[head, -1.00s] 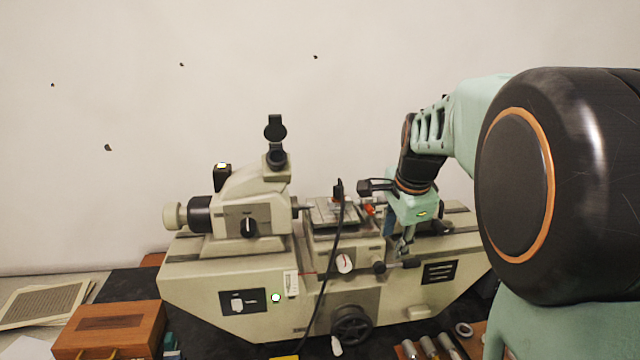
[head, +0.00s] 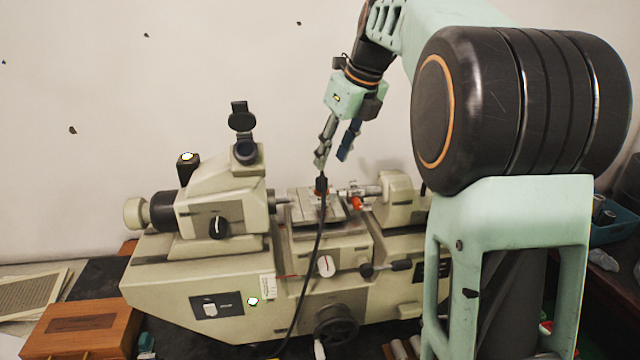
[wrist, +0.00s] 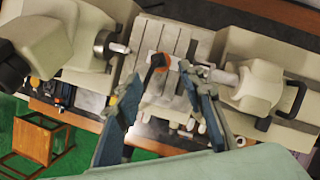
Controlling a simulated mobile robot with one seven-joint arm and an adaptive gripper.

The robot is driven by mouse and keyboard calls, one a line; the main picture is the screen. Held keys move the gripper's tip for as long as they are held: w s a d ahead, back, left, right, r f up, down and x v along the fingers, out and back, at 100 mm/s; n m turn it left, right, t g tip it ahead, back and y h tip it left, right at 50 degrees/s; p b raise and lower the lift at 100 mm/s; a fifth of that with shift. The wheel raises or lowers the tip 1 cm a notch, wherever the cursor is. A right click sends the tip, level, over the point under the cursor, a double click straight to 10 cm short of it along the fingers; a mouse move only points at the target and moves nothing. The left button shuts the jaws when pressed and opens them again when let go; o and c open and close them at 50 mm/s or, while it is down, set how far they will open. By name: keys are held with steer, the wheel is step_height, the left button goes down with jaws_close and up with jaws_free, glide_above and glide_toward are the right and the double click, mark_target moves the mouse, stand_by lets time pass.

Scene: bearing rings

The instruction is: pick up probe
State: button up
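The probe (head: 321,186) is a small black upright piece with a dark cable, standing on the slotted stage (head: 300,212) of the beige measuring machine. In the wrist view the probe (wrist: 158,62) shows as a black head with an orange part, ahead of and between my fingers. My gripper (head: 334,158) is open and empty, above the stage and close over the probe. In the wrist view my gripper (wrist: 161,78) has its two blue-grey fingers spread wide apart. I cannot tell whether a finger touches the probe.
The eyepiece head (head: 240,150) rises left of the stage, and the tailstock (head: 397,198) stands to its right. The probe's cable (head: 308,270) hangs down the machine's front. A wooden box (head: 80,330) lies at the lower left. The air above the stage's left is clear.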

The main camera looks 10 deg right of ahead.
mark_target(322, 177)
steer(key=x, duration=0.4)
steer(key=p+x, duration=0.1)
steer(key=x, duration=0.3)
steer(key=shift+w+a+r, duration=0.1)
steer(key=shift+w+a, duration=0.1)
jaws_close()
